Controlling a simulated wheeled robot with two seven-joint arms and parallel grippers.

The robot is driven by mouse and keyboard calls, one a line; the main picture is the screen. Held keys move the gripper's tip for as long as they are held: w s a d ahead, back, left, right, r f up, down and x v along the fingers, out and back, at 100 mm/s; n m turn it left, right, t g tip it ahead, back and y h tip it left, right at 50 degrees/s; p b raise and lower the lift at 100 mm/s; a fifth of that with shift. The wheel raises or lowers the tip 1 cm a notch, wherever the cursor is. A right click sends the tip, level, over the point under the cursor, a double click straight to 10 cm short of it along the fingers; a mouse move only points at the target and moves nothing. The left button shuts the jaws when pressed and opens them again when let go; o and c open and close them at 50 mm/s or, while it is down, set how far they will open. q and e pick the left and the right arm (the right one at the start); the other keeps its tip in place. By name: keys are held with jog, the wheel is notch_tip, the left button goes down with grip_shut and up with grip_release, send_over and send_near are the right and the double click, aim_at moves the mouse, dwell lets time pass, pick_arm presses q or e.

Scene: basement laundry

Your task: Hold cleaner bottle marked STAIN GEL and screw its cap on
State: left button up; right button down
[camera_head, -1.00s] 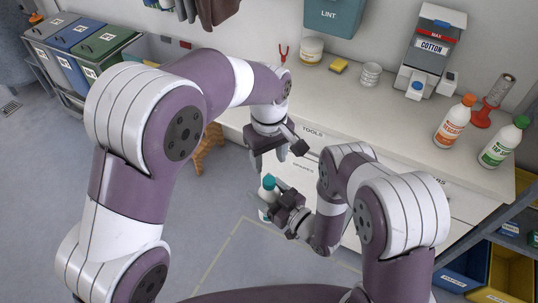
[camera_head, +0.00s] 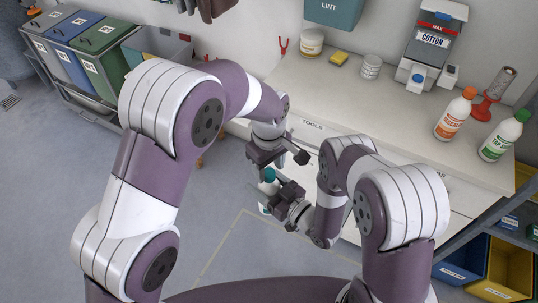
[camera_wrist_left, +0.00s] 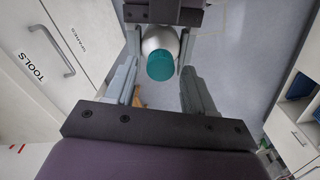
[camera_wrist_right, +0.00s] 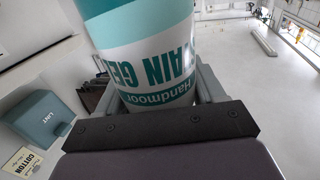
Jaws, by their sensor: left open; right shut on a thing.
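The STAIN GEL bottle (camera_wrist_right: 150,55) is white and teal, and its label shows large in the right wrist view. My right gripper (camera_head: 274,192) is shut on the bottle and holds it off the counter, in front of the drawers. A teal cap (camera_wrist_left: 161,65) sits at the bottle's top in the left wrist view; how tightly it sits cannot be told. The cap also shows in the head view (camera_head: 270,174). My left gripper (camera_wrist_left: 158,88) is open just above, with its fingers on either side of the cap and apart from it.
The counter (camera_head: 390,110) behind holds an orange-labelled bottle (camera_head: 454,115), a green-labelled bottle (camera_head: 503,136), a cotton dispenser (camera_head: 433,45), a yellow sponge (camera_head: 338,59) and a jar (camera_head: 311,43). Drawers marked TOOLS (camera_wrist_left: 40,60) stand close to the grippers. Bins (camera_head: 100,55) stand at the left.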

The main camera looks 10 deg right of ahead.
pick_arm(q)
jog(key=shift+f, duration=0.6)
